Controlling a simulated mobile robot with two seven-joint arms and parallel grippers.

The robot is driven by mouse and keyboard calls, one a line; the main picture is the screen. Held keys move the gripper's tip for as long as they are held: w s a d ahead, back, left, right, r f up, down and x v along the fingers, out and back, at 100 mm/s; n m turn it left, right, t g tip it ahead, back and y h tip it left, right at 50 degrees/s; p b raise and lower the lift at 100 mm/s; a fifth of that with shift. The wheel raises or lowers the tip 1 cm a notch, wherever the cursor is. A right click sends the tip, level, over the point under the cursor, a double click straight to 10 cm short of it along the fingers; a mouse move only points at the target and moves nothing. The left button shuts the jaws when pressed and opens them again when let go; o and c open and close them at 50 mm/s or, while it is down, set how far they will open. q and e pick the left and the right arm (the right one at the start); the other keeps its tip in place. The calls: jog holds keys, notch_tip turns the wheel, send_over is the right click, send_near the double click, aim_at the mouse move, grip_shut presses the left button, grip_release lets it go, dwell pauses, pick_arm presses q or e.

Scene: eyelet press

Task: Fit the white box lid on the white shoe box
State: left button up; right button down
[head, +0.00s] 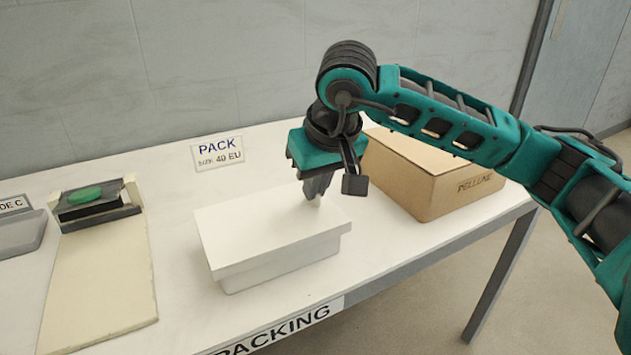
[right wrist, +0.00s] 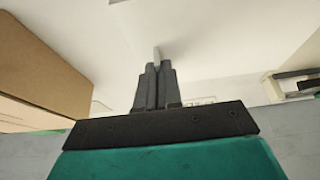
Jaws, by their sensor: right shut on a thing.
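The white box lid (head: 255,225) lies over the white shoe box (head: 285,268) on the table, looking about level. Its rim overhangs the box walls, which show below it. I cannot tell whether it is fully down. My right gripper (head: 314,190) points down at the lid's far right part and is shut on it. In the right wrist view a thin pale piece of the lid (right wrist: 157,54) shows between the fingertips (right wrist: 154,70). The inside of the box is hidden. My left gripper is not in view.
A brown cardboard box (head: 430,180) stands close on the right. A "PACK size 40 EU" sign (head: 217,152) is at the back. A cream board (head: 100,285) and a stand with a green pad (head: 85,195) are on the left. The table's front edge (head: 290,330) is near.

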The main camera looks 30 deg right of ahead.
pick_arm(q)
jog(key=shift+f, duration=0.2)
pick_arm(e)
jog(key=shift+f, duration=0.2)
jog(key=c, duration=1.2)
grip_release()
jog(key=shift+p+v, duration=0.35)
jog(key=shift+v, duration=0.8)
pick_arm(q)
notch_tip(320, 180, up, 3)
jog(key=p, duration=0.2)
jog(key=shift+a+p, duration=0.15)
jog(key=shift+p, duration=0.15)
pick_arm(e)
jog(key=v, duration=1)
jog(key=shift+s+r, duration=0.1)
jog(key=shift+r, duration=0.25)
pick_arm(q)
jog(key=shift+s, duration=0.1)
